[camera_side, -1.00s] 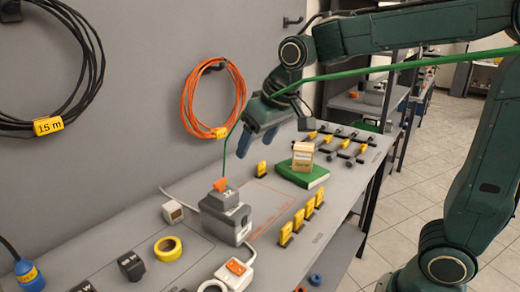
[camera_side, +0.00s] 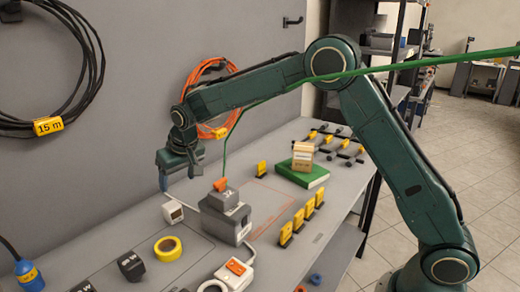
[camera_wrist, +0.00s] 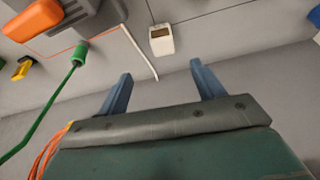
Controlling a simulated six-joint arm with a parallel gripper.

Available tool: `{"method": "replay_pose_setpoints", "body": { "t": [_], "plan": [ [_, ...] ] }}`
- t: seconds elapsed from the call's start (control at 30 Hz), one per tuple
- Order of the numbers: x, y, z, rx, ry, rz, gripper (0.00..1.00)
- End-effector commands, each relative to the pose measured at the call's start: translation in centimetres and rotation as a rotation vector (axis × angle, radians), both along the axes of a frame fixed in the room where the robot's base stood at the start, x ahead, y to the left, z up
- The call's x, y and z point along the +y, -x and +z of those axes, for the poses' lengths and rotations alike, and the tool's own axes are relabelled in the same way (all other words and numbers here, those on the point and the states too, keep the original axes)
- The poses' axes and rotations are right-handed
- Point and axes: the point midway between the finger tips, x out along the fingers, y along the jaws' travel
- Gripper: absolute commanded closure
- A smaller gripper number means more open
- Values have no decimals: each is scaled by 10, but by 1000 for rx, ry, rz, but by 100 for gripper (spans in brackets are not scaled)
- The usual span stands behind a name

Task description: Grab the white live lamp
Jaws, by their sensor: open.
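The white live lamp appears to be the small white block with a dark face (camera_side: 172,212) on the grey bench, left of the grey box. It also shows in the wrist view (camera_wrist: 161,41), near the top centre, beyond my fingertips. My gripper (camera_side: 164,183) hangs above and slightly behind the block, near the wall. In the wrist view its two blue fingers (camera_wrist: 162,73) are spread wide with nothing between them. The block lies roughly in line with the gap between them, and no contact is visible.
A grey box with an orange switch (camera_side: 231,216) stands just right of the block, with a white cable beside it. A green cable (camera_side: 226,150) hangs down towards the box. Orange cable coils (camera_side: 220,128) hang on the wall.

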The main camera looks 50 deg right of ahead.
Motion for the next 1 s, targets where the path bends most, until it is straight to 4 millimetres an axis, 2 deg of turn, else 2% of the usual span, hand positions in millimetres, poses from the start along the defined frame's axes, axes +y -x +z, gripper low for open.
{"method": "replay_pose_setpoints", "body": {
  "t": [0.1, 0.4, 0.57, 1.0],
  "plan": [
    [4, -8, -11, 3, 1, -2, 33],
    [5, -11, -16, 3, 2, -3, 33],
    [5, -14, -25, 5, 2, -3, 33],
    [3, -37, -80, 4, 1, -3, 33]
  ]
}}
